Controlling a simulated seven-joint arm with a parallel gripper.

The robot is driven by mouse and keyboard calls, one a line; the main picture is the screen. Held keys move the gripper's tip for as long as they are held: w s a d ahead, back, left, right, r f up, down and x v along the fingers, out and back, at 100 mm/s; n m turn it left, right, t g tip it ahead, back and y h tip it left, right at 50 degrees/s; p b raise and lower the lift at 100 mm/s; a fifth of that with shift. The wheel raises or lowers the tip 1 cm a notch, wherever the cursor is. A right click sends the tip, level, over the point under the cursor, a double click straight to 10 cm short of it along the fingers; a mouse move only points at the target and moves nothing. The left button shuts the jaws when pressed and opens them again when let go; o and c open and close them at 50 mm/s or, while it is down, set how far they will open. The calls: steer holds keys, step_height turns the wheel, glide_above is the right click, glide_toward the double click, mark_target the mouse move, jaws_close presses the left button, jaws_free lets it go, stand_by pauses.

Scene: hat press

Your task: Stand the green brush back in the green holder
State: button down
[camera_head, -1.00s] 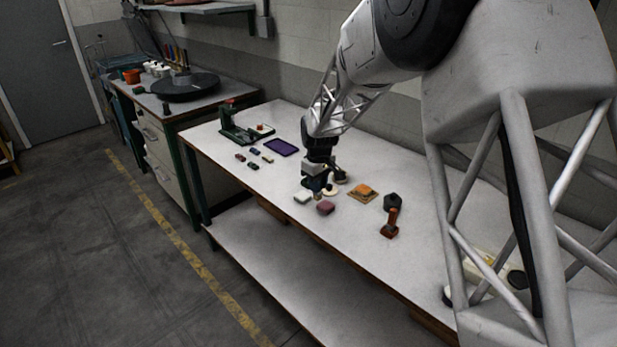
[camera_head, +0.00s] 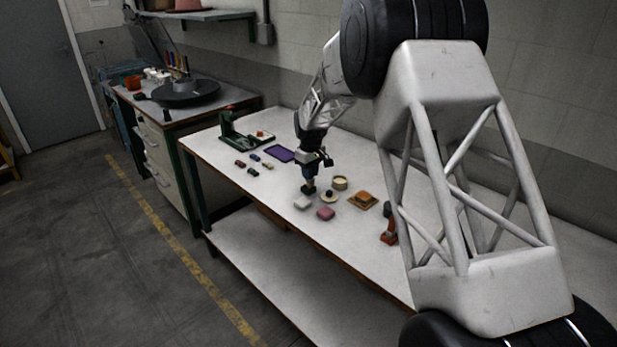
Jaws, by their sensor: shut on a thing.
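My gripper (camera_head: 309,182) points down over the white worktable (camera_head: 290,240), low above its surface or touching it. It is shut on a small dark thing (camera_head: 308,190), too small and dark for me to tell its colour or whether it is the green brush. I cannot make out the green brush or the green holder for certain. A small dark green piece (camera_head: 252,172) lies on the table to the left of my gripper; I cannot tell what it is.
Close to my gripper are a whitish block (camera_head: 302,203), a pink block (camera_head: 326,213), a pale disc with a dark knob (camera_head: 330,196) and a cream round tin (camera_head: 340,183). An orange block on a brown mat (camera_head: 363,201) and an orange-handled tool (camera_head: 388,236) stand right. A purple tray (camera_head: 280,154) lies left.

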steer(key=shift+w+a+f, duration=0.1)
steer(key=shift+w+a, duration=0.05)
steer(key=shift+w, duration=0.6)
steer(key=shift+w+a, duration=0.15)
steer(key=shift+w, duration=0.6)
steer(key=shift+f, duration=0.1)
steer(key=shift+f, duration=1.7)
steer(key=shift+f, duration=0.1)
steer(key=c, duration=1)
jaws_free()
step_height(320, 180, up, 12)
steer(key=shift+r, duration=0.15)
